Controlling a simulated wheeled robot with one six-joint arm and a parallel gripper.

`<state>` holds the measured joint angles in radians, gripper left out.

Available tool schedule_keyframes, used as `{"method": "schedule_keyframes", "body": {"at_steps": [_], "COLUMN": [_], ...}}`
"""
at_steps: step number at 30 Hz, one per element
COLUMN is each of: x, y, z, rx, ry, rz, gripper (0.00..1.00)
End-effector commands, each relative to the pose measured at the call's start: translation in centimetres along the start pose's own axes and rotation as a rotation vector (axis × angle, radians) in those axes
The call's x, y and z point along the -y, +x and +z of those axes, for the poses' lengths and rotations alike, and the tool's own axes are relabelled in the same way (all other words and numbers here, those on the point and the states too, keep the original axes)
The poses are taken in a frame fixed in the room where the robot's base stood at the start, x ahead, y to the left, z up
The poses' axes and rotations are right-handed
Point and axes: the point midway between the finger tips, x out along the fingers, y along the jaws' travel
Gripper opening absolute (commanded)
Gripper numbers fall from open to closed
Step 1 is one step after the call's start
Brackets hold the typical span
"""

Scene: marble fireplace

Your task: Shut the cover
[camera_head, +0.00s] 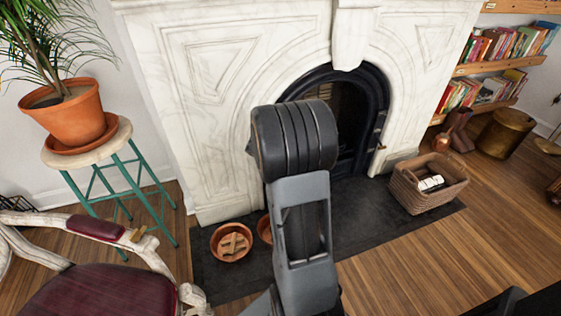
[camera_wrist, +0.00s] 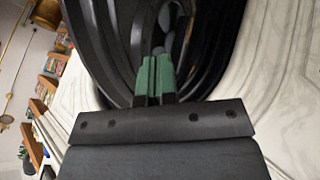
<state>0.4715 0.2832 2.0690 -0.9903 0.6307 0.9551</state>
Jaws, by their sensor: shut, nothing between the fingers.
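The black arched metal front of the fireplace (camera_head: 376,82) stands in the white marble surround, partly hidden behind my arm in the head view. Its inside looks dark. I cannot clearly tell a separate cover from the frame, or how far it stands open. In the wrist view the black ribbed arch (camera_wrist: 115,45) fills the middle, turned sideways. My gripper (camera_wrist: 155,62) shows there with green fingers shut together and empty, in front of the dark opening. I cannot tell whether the fingertips touch metal. In the head view my gripper is hidden behind my arm.
A wicker basket (camera_head: 408,192) stands on the dark hearth (camera_head: 360,222) at right. Terracotta bowls (camera_head: 231,243) sit at left by my arm. A potted plant (camera_head: 75,115) on a teal-legged stool (camera_head: 95,150) and a red chair (camera_head: 100,290) stand left.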

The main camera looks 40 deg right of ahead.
Motion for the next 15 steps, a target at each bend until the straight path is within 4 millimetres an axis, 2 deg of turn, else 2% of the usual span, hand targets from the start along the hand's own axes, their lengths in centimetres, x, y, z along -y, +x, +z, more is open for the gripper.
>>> {"method": "schedule_keyframes", "body": {"at_steps": [1,5,9,15], "x": [0.1,0.1,-1.9,-3.2], "y": [1.2,3.3,3.8,4.5], "z": [0.2,0.2,0.0,0.0], "rx": [0.003,0.003,0.001,0.001], "ry": [0.0,0.0,0.002,0.0], "rz": [0.001,0.0,0.0,0.0], "gripper": [0.0,0.0,0.0,0.0]}}
